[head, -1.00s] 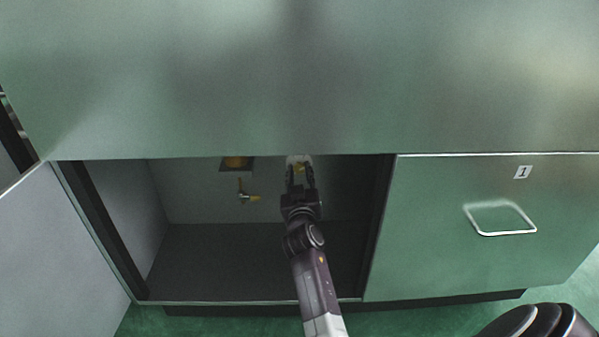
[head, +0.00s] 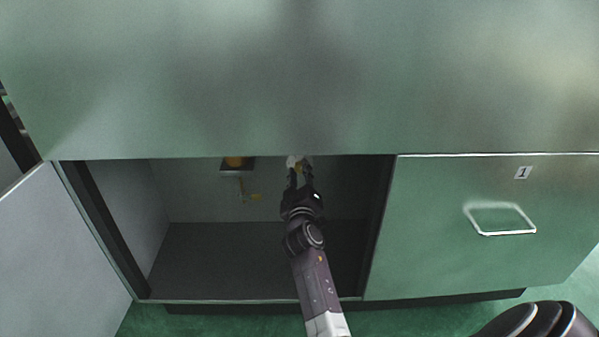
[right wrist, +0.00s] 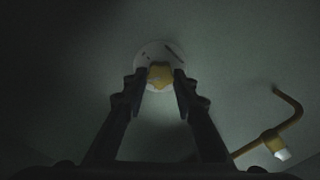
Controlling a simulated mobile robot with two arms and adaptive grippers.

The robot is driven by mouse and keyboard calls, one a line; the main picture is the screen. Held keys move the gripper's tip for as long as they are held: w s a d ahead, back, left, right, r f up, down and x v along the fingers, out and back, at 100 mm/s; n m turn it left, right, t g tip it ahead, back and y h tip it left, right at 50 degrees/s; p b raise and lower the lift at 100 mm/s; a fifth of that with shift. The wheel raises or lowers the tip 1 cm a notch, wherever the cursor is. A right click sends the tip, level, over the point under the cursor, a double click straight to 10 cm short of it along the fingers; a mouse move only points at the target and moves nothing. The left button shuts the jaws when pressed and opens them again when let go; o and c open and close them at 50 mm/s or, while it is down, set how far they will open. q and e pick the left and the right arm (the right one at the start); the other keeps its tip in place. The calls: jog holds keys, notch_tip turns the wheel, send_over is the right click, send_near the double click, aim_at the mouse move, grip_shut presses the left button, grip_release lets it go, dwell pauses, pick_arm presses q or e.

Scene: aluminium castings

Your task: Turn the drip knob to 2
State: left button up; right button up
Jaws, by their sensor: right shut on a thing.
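The drip knob is a small yellow knob (right wrist: 160,76) on a round white dial plate (right wrist: 158,54) with dark marks, on the cabinet's back wall. My right gripper (right wrist: 160,84) reaches into the open cabinet, and its two fingers are shut on the knob from both sides. In the head view, the right gripper (head: 300,172) covers most of the knob, and only a bit of the white plate (head: 293,160) shows under the countertop edge. The numbers on the dial are too dark and small to read.
The cabinet door (head: 60,245) stands open at left. A closed drawer (head: 450,265) is at right.

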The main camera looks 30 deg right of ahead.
jog(key=shift+r, duration=0.1)
jog(key=o, duration=1.2)
jog(key=shift+c, duration=0.2)
notch_tip(320, 180, up, 10)
